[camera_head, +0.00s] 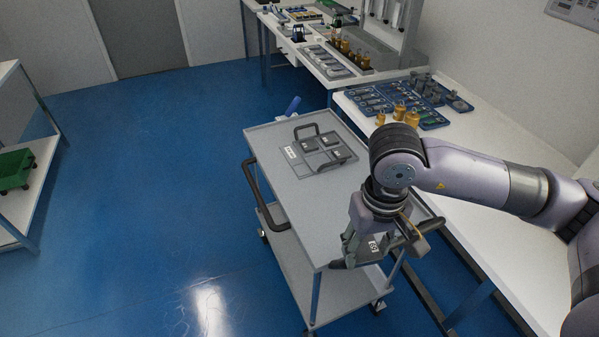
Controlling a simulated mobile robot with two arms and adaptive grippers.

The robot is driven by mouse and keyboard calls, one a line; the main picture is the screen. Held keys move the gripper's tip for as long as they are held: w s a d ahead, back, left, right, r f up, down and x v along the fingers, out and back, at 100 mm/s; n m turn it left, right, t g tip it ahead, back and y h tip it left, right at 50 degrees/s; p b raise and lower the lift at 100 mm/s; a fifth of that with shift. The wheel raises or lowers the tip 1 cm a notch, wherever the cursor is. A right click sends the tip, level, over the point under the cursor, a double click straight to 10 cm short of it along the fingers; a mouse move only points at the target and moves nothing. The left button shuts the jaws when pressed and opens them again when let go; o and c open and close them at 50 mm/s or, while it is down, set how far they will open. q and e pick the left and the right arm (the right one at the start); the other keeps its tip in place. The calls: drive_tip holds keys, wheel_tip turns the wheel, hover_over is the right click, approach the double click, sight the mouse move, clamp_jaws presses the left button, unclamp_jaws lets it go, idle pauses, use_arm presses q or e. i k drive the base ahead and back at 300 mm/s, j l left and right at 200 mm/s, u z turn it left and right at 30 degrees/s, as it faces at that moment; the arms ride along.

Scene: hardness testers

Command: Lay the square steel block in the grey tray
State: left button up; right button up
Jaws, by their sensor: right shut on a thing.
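The grey tray (299,164) lies on the top of a grey cart, with a dark handle standing at its back and a white label on its left side. Small metal pieces (309,145) sit in some of its compartments. My right gripper (381,246) points down over the near right end of the cart, to the right of and nearer than the tray. It is shut on the square steel block (373,246), whose marked face shows between the fingers. The block is apart from the tray. My left gripper is out of view.
The cart (277,189) has bare top between tray and gripper, and a black push handle on its left. A white bench (475,150) on the right holds blue trays and brass-coloured parts. Blue floor on the left is free.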

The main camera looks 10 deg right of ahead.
sight(319, 162)
drive_tip(key=i+j+z, duration=0.1)
drive_tip(key=j, duration=0.25)
drive_tip(key=i+j+z, duration=0.1)
drive_tip(key=j, duration=0.25)
drive_tip(key=i+j+z, duration=0.1)
drive_tip(key=j, duration=0.3)
drive_tip(key=i+j+z, duration=0.1)
drive_tip(key=j, duration=0.25)
drive_tip(key=i+z, duration=0.3)
drive_tip(key=i, duration=0.95)
